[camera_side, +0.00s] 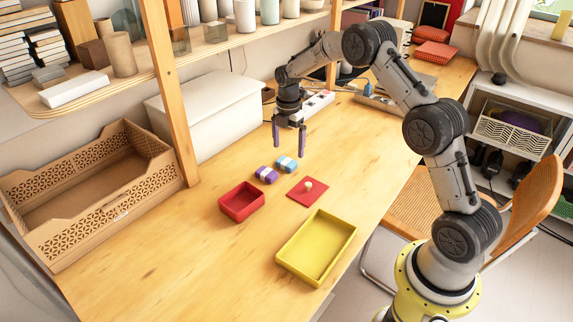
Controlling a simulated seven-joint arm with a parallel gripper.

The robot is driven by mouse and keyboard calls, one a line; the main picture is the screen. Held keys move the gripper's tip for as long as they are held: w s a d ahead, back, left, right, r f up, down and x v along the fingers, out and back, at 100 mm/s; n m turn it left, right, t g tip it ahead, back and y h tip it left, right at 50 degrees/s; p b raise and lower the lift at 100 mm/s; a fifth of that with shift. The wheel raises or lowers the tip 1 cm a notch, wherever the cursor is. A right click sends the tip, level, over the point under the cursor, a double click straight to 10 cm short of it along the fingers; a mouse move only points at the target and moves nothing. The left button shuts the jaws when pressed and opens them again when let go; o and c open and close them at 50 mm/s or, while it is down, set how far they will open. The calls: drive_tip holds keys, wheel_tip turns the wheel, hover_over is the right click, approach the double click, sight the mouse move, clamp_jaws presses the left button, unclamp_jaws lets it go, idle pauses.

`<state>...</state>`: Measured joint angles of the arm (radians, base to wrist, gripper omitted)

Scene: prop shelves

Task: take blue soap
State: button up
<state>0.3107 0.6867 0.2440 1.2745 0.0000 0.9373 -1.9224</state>
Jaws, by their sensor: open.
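The blue soap (287,165) is a small block with a pale band, lying on the wooden table. A purple soap (266,174) with a pale band lies close to its left. My gripper (289,150) hangs above the table with its fingers pointing down, near and a little behind the blue soap in this view. Its two purple fingers are apart and nothing shows between them.
A red box (241,215) and a larger yellow tray (289,273) stand in front of the soaps. A red square (298,194) with a small pale knob lies beside them. A shelf post (168,95) and a white box (209,117) stand behind left.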

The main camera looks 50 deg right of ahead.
sight(287, 161)
drive_tip(key=shift+w+a+f, duration=0.1)
drive_tip(key=shift+f, duration=1.35)
drive_tip(key=shift+w+a+f, duration=0.1)
drive_tip(key=shift+f, duration=1.3)
drive_tip(key=c, duration=1.3)
drive_tip(key=shift+r, duration=0.1)
